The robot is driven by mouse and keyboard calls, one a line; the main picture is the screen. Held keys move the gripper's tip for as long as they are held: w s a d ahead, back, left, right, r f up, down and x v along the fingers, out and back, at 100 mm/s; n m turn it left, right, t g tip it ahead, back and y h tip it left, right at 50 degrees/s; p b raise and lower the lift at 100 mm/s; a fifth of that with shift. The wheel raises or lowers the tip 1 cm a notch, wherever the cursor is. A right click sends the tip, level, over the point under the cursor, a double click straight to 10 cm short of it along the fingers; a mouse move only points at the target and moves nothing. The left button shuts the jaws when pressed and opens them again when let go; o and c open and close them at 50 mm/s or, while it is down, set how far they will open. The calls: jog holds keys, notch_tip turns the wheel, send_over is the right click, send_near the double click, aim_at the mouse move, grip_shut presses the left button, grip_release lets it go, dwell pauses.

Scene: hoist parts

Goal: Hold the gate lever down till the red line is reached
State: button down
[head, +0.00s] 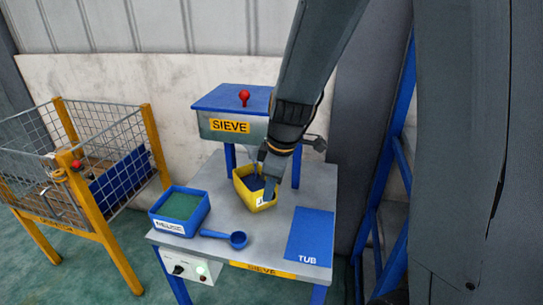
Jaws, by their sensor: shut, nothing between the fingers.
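A red ball knob (244,96) stands on the blue top of the sieve box (208,127); I cannot tell whether it is the gate lever. A yellow tub (241,184) with dark contents sits below the sieve box on the grey bench. My gripper (266,190) is shut and empty. It points down in front of the tub and hides part of it. I cannot tell whether it touches the tub. No red line can be made out.
A blue bin (181,228) with green contents and a blue scoop (237,239) are on the bench's left. A blue mat marked TUB (310,233) is bare at the right. A control box (189,269) hangs in front. A yellow mesh cage (105,165) stands left.

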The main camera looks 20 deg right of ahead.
jog(key=shift+w+d+r, duration=0.1)
jog(key=shift+w+r, duration=0.05)
jog(key=shift+w, duration=0.25)
jog(key=s+r+p, duration=0.1)
jog(key=s+r, duration=0.2)
jog(key=r, duration=0.3)
jog(key=s+a+r+p, duration=0.1)
jog(key=s+r, duration=0.2)
jog(key=r, duration=0.3)
jog(key=shift+a+r, duration=0.25)
jog(key=shift+a, duration=0.05)
jog(key=s+d+f+m, duration=0.3)
jog(key=s+f+m, duration=0.1)
jog(key=f+m, duration=0.1)
jog(key=s+d+f+m+g+h, duration=0.1)
jog(key=s+d+f+m, duration=0.2)
jog(key=m, duration=0.4)
notch_tip(320, 180, down, 2)
jog(key=shift+s+f+m+h, duration=0.25)
jog(key=shift+s+m+h, duration=0.05)
jog(key=shift+s, duration=0.15)
jog(key=c, duration=2.5)
grip_release()
